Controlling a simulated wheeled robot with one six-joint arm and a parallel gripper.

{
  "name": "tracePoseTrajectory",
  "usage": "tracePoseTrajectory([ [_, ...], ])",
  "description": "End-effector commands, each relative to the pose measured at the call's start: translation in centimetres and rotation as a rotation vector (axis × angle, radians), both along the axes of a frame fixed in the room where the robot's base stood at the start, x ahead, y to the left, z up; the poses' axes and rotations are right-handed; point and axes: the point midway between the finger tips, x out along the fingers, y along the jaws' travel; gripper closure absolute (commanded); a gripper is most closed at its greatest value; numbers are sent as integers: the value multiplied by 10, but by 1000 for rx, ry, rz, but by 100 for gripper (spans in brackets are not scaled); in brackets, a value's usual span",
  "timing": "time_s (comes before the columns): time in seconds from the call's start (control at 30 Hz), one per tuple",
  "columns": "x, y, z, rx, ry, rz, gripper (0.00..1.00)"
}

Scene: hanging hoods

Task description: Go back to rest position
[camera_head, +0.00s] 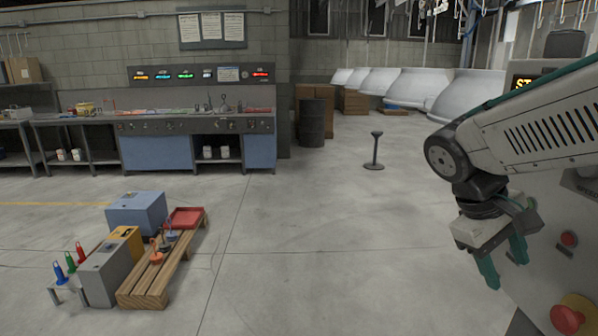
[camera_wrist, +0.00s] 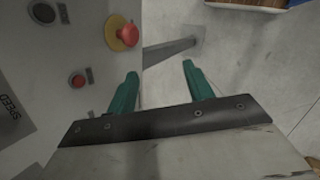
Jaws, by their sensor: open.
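My gripper (camera_head: 507,268) hangs at the right of the head view with its green fingers pointing down. It is beside a grey control panel (camera_head: 548,262). In the wrist view my gripper (camera_wrist: 160,75) shows two green fingers spread apart with nothing between them. Bare floor shows beyond the fingertips. The panel (camera_wrist: 72,30) is close on the left in the wrist view, with a red mushroom button (camera_wrist: 127,35) near the left finger.
A workbench (camera_head: 158,150) lines the back wall. A black stand (camera_head: 375,152) and a dark barrel (camera_head: 311,122) stand farther back. The middle floor is clear.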

Motion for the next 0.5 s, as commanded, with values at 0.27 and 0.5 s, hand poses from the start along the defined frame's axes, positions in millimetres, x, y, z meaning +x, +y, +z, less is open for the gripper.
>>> tracePoseTrajectory([
  [0.27, -97, 53, -25, 396, -185, -206, 48],
  [0.5, -129, 63, -23, 491, -292, -255, 48],
])
